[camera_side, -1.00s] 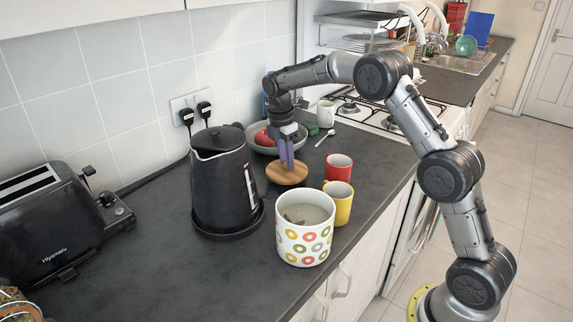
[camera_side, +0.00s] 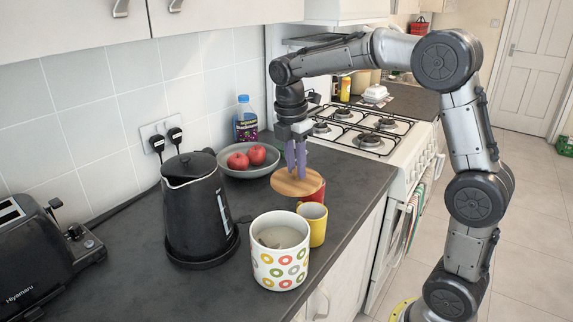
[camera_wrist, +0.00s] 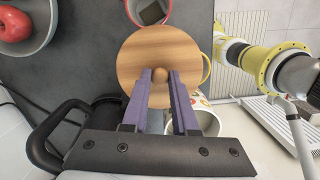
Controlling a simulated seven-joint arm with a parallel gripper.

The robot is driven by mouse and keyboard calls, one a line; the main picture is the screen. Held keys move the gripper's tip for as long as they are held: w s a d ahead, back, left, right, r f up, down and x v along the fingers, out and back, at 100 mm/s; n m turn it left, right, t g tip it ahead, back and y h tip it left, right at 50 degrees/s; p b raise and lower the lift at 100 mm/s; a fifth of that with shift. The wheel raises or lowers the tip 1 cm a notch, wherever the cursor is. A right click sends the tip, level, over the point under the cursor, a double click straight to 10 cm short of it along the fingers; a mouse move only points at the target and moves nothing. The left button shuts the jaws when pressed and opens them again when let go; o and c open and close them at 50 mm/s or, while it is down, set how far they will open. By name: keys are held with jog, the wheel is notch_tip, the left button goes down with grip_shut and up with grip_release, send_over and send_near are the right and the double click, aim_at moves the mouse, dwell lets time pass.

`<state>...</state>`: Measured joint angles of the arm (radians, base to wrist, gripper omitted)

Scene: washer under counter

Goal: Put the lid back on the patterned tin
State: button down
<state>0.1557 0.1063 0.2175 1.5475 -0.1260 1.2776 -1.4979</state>
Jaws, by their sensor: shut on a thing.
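The patterned tin (camera_side: 281,262) is white with coloured rings and stands open-topped on the counter. Its lid, a round wooden disc (camera_side: 283,185) with a small knob (camera_wrist: 160,75), is held in the air behind the tin, over the red mug area. My gripper (camera_side: 296,172) points down with its purple fingers shut on the lid's knob. In the wrist view the lid is below the fingertips (camera_wrist: 160,73) and part of the tin (camera_wrist: 208,122) shows behind the right finger.
A yellow mug (camera_side: 313,226) stands close behind the tin, and a red mug (camera_side: 318,193) is partly hidden by the lid. A black kettle (camera_side: 196,215) stands left of the tin. A grey bowl of red apples (camera_side: 250,172) lies behind. Counter in front of the kettle is clear.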

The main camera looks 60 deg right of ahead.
jog(key=s+a+r+n, duration=0.2)
jog(key=s+a+r, duration=0.1)
jog(key=a, duration=0.4)
jog(key=s+a+r+n, duration=0.3)
jog(key=a, duration=0.4)
jog(key=shift+t, duration=0.3)
jog(key=shift+w+a+f, duration=0.1)
jog(key=shift+f, duration=1.55)
jog(key=shift+w+a+f, duration=0.1)
jog(key=shift+f, duration=1.5)
jog(key=shift+f, duration=0.15)
jog(key=shift+c, duration=0.6)
grip_release()
notch_tip(320, 180, up, 7)
